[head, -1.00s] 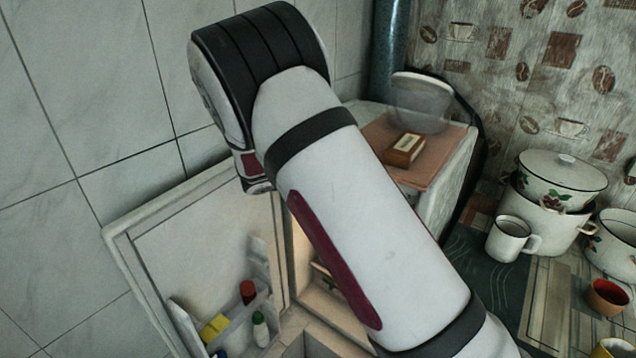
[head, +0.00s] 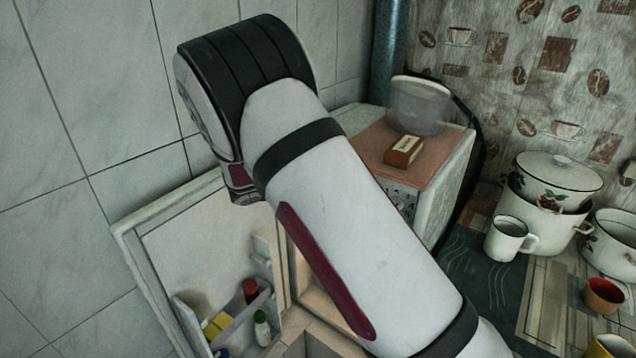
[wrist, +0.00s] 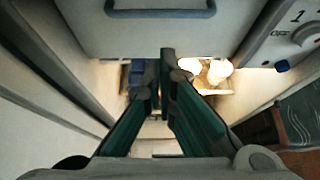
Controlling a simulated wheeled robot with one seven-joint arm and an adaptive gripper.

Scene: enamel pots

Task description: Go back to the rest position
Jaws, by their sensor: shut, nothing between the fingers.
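My gripper (wrist: 165,75) shows in the wrist view with its two fingers together at the tips, shut and empty. It points into the open fridge compartment, below a panel with a grey handle (wrist: 160,10). In the head view my arm crosses the middle of the picture, and my gripper is hidden there. The open fridge door (head: 195,245) stands at the lower left, with several bottles and packs on its shelf.
A bowl (head: 418,105) and a small box (head: 403,150) sit on top of the fridge. A dial (wrist: 305,35) is at the wrist view's right.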

